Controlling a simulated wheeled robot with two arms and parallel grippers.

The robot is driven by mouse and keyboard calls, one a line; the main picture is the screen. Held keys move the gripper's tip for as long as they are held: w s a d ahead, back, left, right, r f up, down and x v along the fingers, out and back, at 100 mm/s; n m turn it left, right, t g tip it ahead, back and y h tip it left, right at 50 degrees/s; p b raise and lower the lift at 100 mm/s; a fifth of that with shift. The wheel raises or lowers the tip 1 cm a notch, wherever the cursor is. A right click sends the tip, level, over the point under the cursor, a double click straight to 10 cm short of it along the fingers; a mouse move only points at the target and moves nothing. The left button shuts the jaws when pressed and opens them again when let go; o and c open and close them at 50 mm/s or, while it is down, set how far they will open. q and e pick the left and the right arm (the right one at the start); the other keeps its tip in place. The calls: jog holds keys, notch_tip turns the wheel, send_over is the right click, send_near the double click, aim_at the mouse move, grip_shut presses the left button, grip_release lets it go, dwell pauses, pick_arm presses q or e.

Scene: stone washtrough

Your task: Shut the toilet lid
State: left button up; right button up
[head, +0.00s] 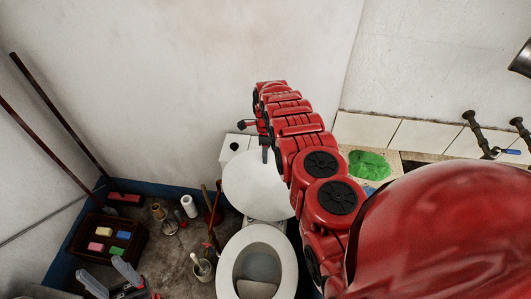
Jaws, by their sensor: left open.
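The white toilet (231,268) stands at the bottom middle, with its bowl uncovered. Its round white lid (248,188) is raised, standing up in front of the cistern (228,150). My right arm reaches in from the right, and its gripper (257,138) is at the upper edge of the lid, near the cistern. The fingers look small and dark there; I cannot tell whether they touch the lid or how far apart they are. My left gripper (111,280) is open and empty at the bottom left, well away from the toilet.
A dark crate (76,243) with coloured blocks sits on the floor at left. Two long poles (62,120) lean on the wall. Bottles, a toilet brush (201,268) and a plunger (213,215) stand left of the toilet. The tiled trough with a green cloth (368,165) is at right.

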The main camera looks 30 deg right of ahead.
jog(key=shift+s+d, duration=0.25)
grip_shut()
jog(key=shift+d, duration=0.15)
dwell(0.8)
